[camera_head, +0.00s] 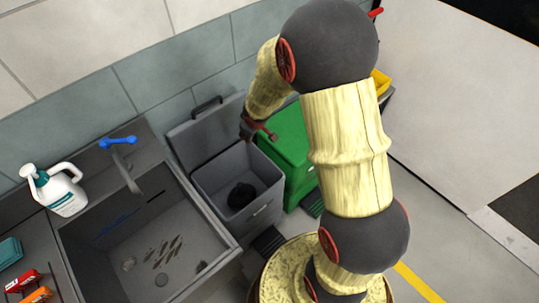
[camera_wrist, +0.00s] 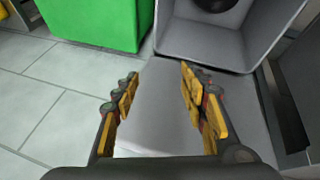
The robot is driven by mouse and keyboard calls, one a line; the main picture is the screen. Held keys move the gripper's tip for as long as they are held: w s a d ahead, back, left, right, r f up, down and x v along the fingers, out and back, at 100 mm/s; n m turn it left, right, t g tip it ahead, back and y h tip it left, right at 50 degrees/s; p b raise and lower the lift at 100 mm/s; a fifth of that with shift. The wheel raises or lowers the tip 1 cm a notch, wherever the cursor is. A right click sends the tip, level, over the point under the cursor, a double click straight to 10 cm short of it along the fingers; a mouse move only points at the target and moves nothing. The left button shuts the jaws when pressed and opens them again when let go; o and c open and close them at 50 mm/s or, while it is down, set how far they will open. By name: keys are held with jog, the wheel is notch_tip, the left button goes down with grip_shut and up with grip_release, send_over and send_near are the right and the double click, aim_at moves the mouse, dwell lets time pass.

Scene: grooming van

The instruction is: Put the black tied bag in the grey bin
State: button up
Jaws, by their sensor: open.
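The grey bin (camera_head: 262,210) stands with its lid (camera_head: 205,125) raised, between the sink and the green bin. The black bag (camera_head: 241,195) lies inside the grey bin, on its floor. The wrist view shows part of the black bag (camera_wrist: 213,4) at the top edge, inside the grey bin (camera_wrist: 205,42). My gripper (camera_head: 259,131) is above the back right part of the grey bin, near the raised lid and clear of the bag. In the wrist view my gripper (camera_wrist: 158,75) is open, with nothing held between its fingers.
A green bin (camera_head: 290,140) stands close to the right of the grey bin. A sink (camera_head: 150,245) with a tap is at the left, with a white pump bottle (camera_head: 62,192) beside it. A tiled wall is behind. Open floor lies at the right.

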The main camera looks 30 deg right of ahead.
jog(key=s+a+r+m+h, duration=0.1)
jog(key=s+r+m, duration=0.1)
jog(key=s+r, duration=0.6)
jog(key=s+a+r+m, duration=0.1)
jog(key=s+r, duration=0.2)
jog(key=r, duration=0.9)
jog(key=s+a+r+y, duration=0.1)
jog(key=s+a+r, duration=0.2)
jog(key=s, duration=0.6)
jog(key=s+a+r+m+y, duration=0.1)
jog(key=s+a+r, duration=0.3)
jog(key=s, duration=0.5)
